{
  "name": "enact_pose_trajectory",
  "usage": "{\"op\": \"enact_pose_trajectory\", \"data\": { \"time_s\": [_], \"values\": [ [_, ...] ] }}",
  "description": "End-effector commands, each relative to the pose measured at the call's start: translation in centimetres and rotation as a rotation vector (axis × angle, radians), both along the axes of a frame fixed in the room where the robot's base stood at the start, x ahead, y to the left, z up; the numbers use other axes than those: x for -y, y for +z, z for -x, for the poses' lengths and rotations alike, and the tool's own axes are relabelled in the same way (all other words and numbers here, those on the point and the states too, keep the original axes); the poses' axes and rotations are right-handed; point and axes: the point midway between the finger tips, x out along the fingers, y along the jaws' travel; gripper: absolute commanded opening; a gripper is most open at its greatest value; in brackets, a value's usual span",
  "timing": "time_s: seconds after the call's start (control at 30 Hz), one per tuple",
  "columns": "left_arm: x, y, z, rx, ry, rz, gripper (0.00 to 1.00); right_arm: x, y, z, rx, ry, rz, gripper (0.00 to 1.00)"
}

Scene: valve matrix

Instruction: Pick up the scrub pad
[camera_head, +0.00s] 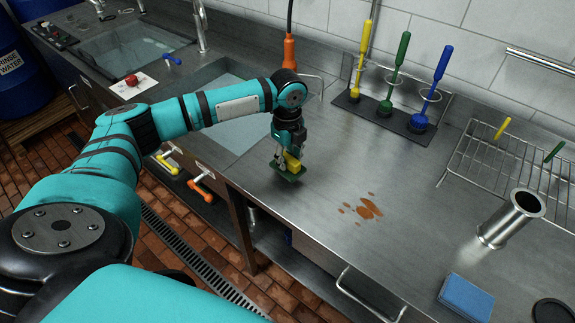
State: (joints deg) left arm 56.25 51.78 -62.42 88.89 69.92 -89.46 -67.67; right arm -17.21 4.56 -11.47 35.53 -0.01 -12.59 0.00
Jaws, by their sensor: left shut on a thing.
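The scrub pad (289,174) has a dark green flat base and a yellow upper part. It is at the front edge of the steel counter, right of the sink. My left gripper (287,159) points down from above and is shut on the yellow part. The fingers hide some of the pad. I cannot tell whether the green base touches the counter or hangs just above it. My right gripper is not in view.
Brown stains (364,209) mark the counter right of the pad. A brush rack (400,121) stands at the back wall. A wire rack (500,165), a steel cylinder (508,222) and a blue sponge (466,298) are at the right. A sink (222,118) lies left.

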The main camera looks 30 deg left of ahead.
Motion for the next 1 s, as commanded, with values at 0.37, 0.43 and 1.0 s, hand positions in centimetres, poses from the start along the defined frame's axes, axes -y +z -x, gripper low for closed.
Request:
{"op": "enact_pose_trajectory", "data": {
  "time_s": [0.37,0.43,1.0],
  "values": [
    [6.6,1.3,4.0,0.001,-0.009,0.003,0.00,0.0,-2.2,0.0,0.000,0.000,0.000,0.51],
    [8.2,1.5,5.0,0.001,-0.009,0.003,0.00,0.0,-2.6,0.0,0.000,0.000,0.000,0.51],
    [13.7,2.4,8.4,0.000,0.000,-0.001,0.00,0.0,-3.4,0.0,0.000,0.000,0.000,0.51]
  ]
}}
